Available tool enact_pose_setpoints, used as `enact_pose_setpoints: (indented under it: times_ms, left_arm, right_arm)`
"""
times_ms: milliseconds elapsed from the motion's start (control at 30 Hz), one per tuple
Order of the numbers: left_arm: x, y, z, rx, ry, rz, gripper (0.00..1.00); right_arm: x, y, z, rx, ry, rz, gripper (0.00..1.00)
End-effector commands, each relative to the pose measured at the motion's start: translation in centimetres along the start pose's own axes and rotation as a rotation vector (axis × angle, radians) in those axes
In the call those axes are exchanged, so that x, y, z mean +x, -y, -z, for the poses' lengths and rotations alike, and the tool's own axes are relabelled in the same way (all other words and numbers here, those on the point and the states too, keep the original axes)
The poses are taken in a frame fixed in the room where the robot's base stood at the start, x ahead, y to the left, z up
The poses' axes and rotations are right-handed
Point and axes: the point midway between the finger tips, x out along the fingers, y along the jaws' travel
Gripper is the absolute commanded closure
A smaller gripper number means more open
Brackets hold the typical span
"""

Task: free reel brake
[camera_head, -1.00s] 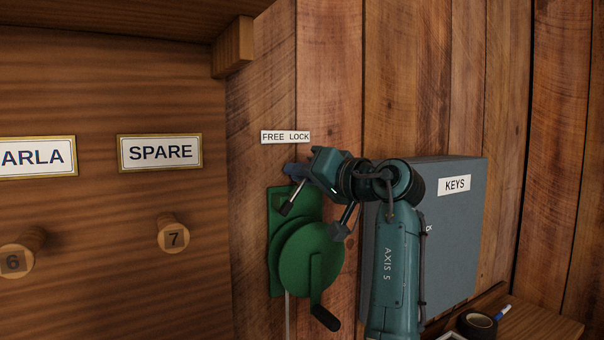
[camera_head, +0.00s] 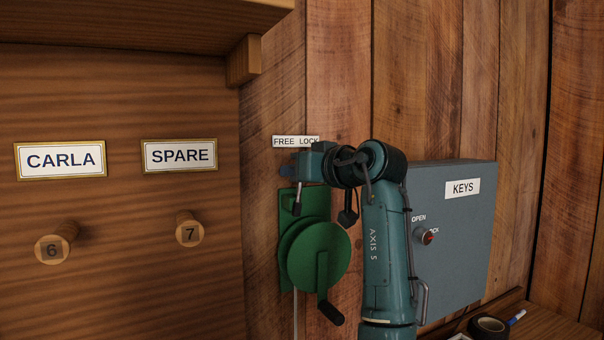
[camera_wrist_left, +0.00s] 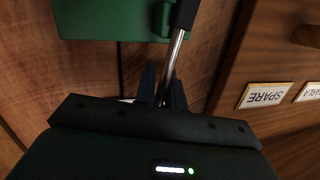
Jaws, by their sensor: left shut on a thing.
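The green reel (camera_head: 315,256) is mounted on the plank wall, with a black-handled crank at its front. Its brake lever, a thin silver rod (camera_head: 298,195) with a black lower part, stands nearly upright at the top of the green plate, below the FREE LOCK label (camera_head: 290,141). My left gripper (camera_head: 287,171) is shut on the lever's upper part, just under the label; its body partly covers the word LOCK. The left wrist view shows the rod (camera_wrist_left: 174,62) running between the dark blue fingers (camera_wrist_left: 161,88). The gripped end is hidden.
A tape roll (camera_head: 489,327) lies on the shelf at lower right.

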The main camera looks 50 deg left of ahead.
Motion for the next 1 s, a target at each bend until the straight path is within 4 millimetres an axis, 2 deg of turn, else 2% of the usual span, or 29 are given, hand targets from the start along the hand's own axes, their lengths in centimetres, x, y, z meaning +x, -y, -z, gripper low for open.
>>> enact_pose_setpoints:
  times_ms: [33,300,867,900,1000]
  left_arm:
    - [-0.11,0.41,0.75,-0.037,-0.012,-0.006,1.00]
    - [0.05,1.03,0.69,-0.131,0.007,-0.021,1.00]
    - [0.13,1.28,0.68,-0.156,0.011,-0.022,1.00]
    - [0.13,1.29,0.68,-0.156,0.012,-0.022,0.86]
    - [0.13,1.27,0.64,-0.155,0.013,-0.022,0.77]
  right_arm:
    - [0.00,0.07,0.09,0.004,-0.001,0.000,0.64]
    - [0.09,0.24,0.15,0.014,-0.004,0.000,0.64]
    - [0.07,0.22,0.21,0.013,-0.006,0.001,0.64]
    - [0.06,0.20,0.20,0.012,-0.005,0.002,0.64]
    - [0.04,0.14,0.16,0.008,-0.004,0.002,0.64]
